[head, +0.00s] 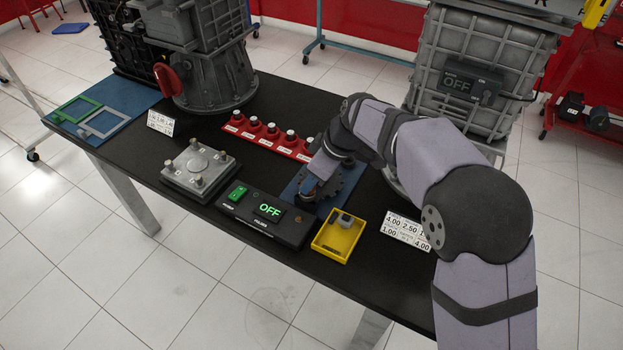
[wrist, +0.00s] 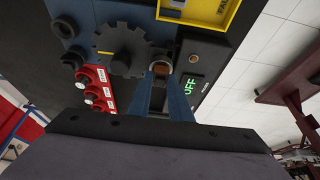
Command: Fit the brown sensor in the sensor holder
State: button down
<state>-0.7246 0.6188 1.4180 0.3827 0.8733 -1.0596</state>
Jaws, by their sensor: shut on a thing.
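My gripper (head: 314,187) reaches down beside the dark toothed wheel (head: 345,187) on a blue mat. In the wrist view its two blue fingers (wrist: 163,80) are shut on the brown sensor (wrist: 161,68), a small brown piece between the fingertips. The toothed wheel (wrist: 119,50) is just left of the sensor there. A dark fitting (wrist: 159,54) shows right behind the sensor beside the wheel; it may be the sensor holder, but the sensor and fingers partly cover it. I cannot tell whether the sensor is seated or held just above it.
A black control box (head: 264,218) with a green switch and an OFF display stands left of the wheel. A yellow tray (head: 326,250) with grey parts is in front. A red rack (head: 258,140) with several knobs is behind. A plate with posts (head: 199,167) is farther left.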

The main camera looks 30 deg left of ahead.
jog(key=shift+f, duration=0.1)
dwell(0.7)
jog(key=c, duration=1.2)
grip_release()
jog(key=shift+o, duration=0.2)
jog(key=shift+r+p, duration=2.55)
jog(key=shift+r, duration=0.95)
